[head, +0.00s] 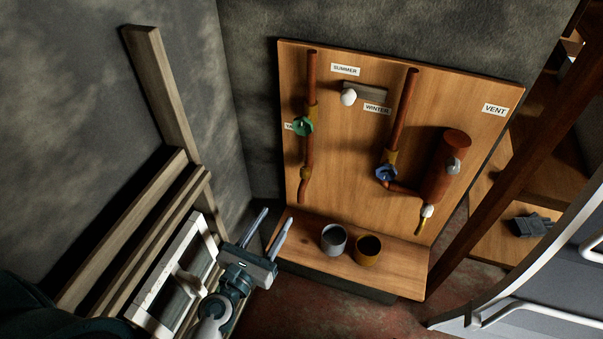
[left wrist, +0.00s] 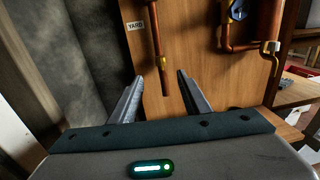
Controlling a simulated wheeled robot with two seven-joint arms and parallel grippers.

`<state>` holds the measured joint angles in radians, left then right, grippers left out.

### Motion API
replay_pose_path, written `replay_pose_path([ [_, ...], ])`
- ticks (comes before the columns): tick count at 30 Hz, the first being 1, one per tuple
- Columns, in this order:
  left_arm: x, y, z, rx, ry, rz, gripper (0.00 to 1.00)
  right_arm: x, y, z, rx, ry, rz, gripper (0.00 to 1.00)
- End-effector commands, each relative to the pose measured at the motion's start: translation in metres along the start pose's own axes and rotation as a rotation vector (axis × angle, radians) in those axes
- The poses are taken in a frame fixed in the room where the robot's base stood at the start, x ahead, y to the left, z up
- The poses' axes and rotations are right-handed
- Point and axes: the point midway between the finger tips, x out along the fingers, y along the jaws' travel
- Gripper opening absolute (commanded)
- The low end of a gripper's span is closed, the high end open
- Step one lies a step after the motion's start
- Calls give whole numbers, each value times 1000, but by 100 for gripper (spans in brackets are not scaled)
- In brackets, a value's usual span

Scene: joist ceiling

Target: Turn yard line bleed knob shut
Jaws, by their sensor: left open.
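The yard line is the left copper pipe (head: 311,75) on the wooden board, with a green valve handle (head: 302,126) partly covering its label. A small brass fitting (head: 306,173) sits low on this pipe, above its bent open end. It also shows in the left wrist view (left wrist: 157,62), below and right of the YARD label (left wrist: 136,26). Which small part is the bleed knob is hard to tell at this size. My left gripper (head: 278,215) is open and empty, below and left of the fitting, apart from it. In the left wrist view its fingers (left wrist: 160,76) flank the pipe's lower end.
A grey cup (head: 333,239) and a brown cup (head: 368,249) stand on the board's ledge (head: 300,249). A second pipe has a blue handle (head: 386,174) and joins a copper cylinder (head: 446,170). A white-knobbed lever (head: 348,97) is above. Wooden rails (head: 140,230) stand left.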

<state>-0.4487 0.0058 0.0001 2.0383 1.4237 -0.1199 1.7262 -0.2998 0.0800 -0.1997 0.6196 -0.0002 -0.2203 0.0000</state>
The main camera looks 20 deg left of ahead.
Motion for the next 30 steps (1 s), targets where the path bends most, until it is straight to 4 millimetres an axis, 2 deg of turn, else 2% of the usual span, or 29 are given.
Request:
replay_pose_path([
  [5, 9, 0, 1, 1, -1, 0, 43, -4, 0, 0, 0, 0, 0, 31],
  [11, 32, 0, 3, 1, -1, -1, 43, -14, 0, -1, 0, 0, 0, 31],
  [21, 92, 0, 3, 1, -1, -1, 43, -27, -1, -3, 1, 1, -1, 31],
  [30, 144, 0, 1, 2, -1, -1, 43, -32, -1, -3, 1, 1, -1, 31],
])
